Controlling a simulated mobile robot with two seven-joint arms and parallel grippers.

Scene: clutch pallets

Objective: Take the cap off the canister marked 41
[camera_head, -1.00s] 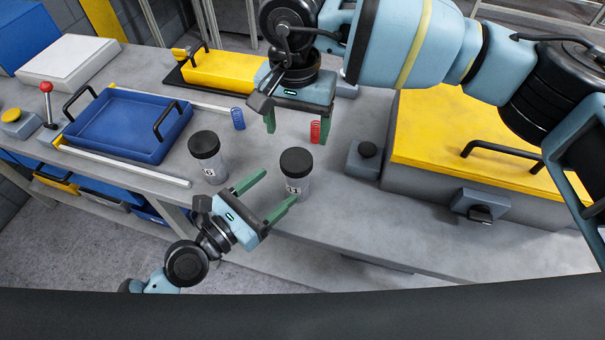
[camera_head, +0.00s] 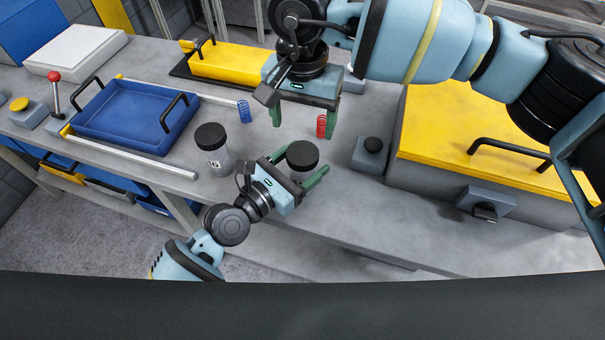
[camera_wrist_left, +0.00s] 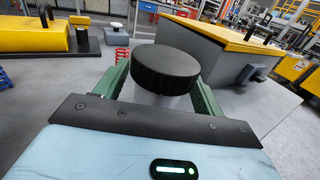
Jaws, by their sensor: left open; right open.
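A clear canister with a black cap (camera_head: 302,154) stands upright on the grey bench; its label is hidden now behind my left gripper. In the left wrist view its cap (camera_wrist_left: 166,68) sits on the canister, above the level of the fingers. My left gripper (camera_head: 307,160) is open, its two green fingers on either side of this canister, below the cap. A second black-capped canister (camera_head: 213,148) stands to the left, with a label too small to read surely. My right gripper (camera_head: 304,122) is open and empty above the bench, behind the canister.
A red spring (camera_head: 321,126) and a blue spring (camera_head: 244,111) stand behind the canisters. A blue tray (camera_head: 126,140) lies at the left. A grey box with a yellow lid (camera_head: 440,130) and a small button box (camera_head: 370,155) stand at the right. The front right bench is clear.

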